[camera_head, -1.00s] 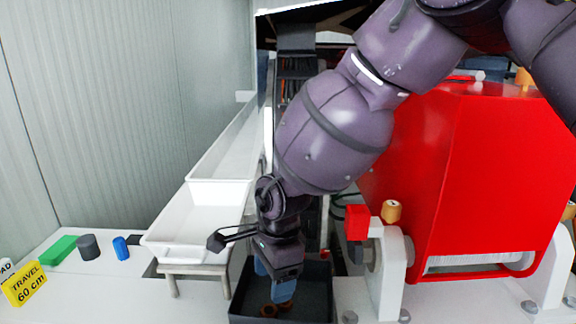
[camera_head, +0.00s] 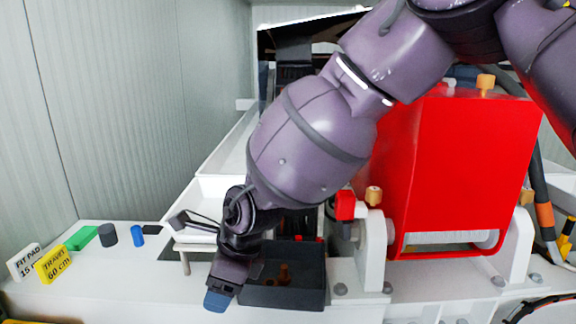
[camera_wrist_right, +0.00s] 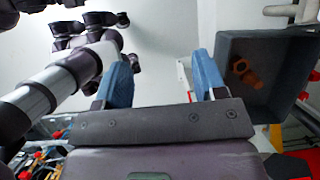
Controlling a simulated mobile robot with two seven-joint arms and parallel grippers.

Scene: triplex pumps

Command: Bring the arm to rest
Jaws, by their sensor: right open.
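My right arm reaches down from the upper right in the head view. Its gripper (camera_head: 218,299) hangs just left of and in front of a dark open bin (camera_head: 284,296). In the right wrist view the two blue fingers of this gripper (camera_wrist_right: 160,80) stand apart with nothing between them. The dark bin (camera_wrist_right: 291,100) shows to the right of the fingers there, with an orange-brown fitting (camera_wrist_right: 246,74) inside. The left gripper does not show in the head view.
A red pump housing (camera_head: 465,170) stands right of the arm. White trays (camera_head: 207,192) lie behind the gripper. On the bench at left are a green block (camera_head: 83,238), a dark cylinder (camera_head: 109,235), a blue cylinder (camera_head: 137,236) and a yellow sign (camera_head: 53,265). Bench front left is clear.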

